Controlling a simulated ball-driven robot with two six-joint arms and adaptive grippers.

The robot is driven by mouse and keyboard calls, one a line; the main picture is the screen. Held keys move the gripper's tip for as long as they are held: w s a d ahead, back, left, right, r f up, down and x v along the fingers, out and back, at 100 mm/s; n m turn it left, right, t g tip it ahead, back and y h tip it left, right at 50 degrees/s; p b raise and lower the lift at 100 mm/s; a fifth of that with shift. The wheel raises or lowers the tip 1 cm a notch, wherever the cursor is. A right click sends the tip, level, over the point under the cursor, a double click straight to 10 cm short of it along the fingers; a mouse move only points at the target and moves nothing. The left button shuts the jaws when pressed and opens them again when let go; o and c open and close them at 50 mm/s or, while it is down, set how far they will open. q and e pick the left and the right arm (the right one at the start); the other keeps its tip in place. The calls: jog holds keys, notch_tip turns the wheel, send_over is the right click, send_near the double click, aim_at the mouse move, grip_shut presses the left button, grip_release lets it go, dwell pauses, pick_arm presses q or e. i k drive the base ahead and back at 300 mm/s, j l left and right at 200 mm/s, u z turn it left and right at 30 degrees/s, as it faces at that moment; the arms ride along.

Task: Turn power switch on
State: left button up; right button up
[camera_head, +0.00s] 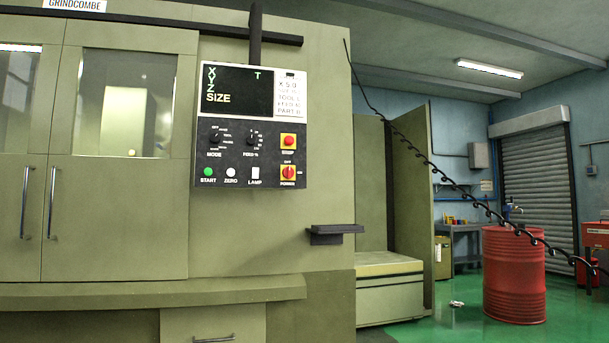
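The power switch (288,172) is a red rotary knob on a yellow plate, labelled POWER, at the lower right of the machine's control panel (225,163). Its handle looks roughly upright. The screen (238,90) above shows X, Y, Z, T and SIZE in lit letters. A red STOP button (288,140) on a yellow plate sits just above the switch. A green START button (208,172), a white ZERO button (231,172) and a white LAMP switch (254,172) line up to its left. Neither of my grippers shows in the head view.
The panel hangs on a dark arm (255,35) before the green machine (250,250). A small dark shelf (333,233) juts out below right. A coiled black cable (450,183) crosses to the right. A red drum (513,275) stands on the open green floor (460,325).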

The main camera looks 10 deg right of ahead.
aim_at(288, 173)
jog(key=i+j+z, duration=0.1)
jog(key=i+z, duration=0.25)
jog(key=i, duration=1.25)
